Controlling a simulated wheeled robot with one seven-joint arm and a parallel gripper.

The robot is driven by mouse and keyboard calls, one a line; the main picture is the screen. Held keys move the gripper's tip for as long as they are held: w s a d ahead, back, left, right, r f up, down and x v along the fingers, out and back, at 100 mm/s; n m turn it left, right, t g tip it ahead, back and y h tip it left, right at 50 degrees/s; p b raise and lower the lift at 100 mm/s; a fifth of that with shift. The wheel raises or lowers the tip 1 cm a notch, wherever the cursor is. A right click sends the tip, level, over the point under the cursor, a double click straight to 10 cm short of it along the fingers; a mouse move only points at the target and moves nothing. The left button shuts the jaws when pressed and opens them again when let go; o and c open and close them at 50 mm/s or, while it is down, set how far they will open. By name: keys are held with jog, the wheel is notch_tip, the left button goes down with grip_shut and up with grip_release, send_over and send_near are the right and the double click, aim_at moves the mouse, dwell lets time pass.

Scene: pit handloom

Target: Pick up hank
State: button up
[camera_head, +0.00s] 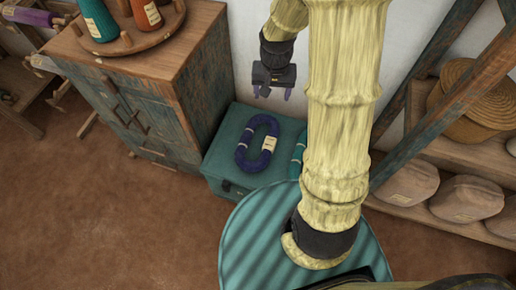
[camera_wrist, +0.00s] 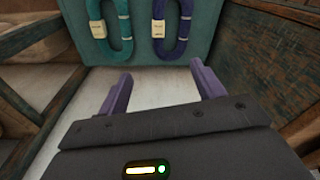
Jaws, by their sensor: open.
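A dark purple hank (camera_head: 242,146), an oval loop with a pale label, lies on the teal chest (camera_head: 222,146) in the head view. A teal hank (camera_head: 298,152) with a label lies to its right, partly hidden behind my arm. In the wrist view the teal hank (camera_wrist: 125,28) is at top left and the purple hank (camera_wrist: 184,28) at top right, both cut off by the upper edge. My gripper (camera_head: 275,94) is open and empty, with purple fingers, apart from both hanks. Its fingers also show in the wrist view (camera_wrist: 160,78).
A worn wooden cabinet (camera_head: 185,100) stands left of the chest, with a round tray (camera_head: 110,48) of thread cones on top. Slanted posts and a shelf (camera_head: 450,220) with wrapped bundles (camera_head: 467,198) are at right. A pale wall (camera_head: 243,60) is behind. Brown floor is open at lower left.

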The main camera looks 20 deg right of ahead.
aim_at(270, 142)
jog(key=w+d+f+m+b, duration=0.1)
jog(key=w+f+b, duration=0.2)
jog(key=f+b, duration=0.4)
jog(key=w+d+f+m+g+b, duration=0.1)
jog(key=f+b, duration=0.6)
jog(key=f, duration=0.9)
jog(key=shift+w+d+m+b, duration=0.35)
jog(key=shift+w+m, duration=0.15)
jog(key=shift+w, duration=0.55)
jog(key=shift+f, duration=0.1)
notch_tip(270, 142, down, 12)
jog(key=b, duration=0.3)
jog(key=shift+f+b, duration=0.1)
jog(key=shift+b, duration=0.25)
jog(key=shift+s+f+b, duration=0.1)
jog(key=shift+f+b, duration=1)
jog(key=shift+f, duration=1.55)
jog(key=c, duration=1.1)
jog(key=shift+r, duration=0.1)
jog(key=shift+c, duration=0.2)
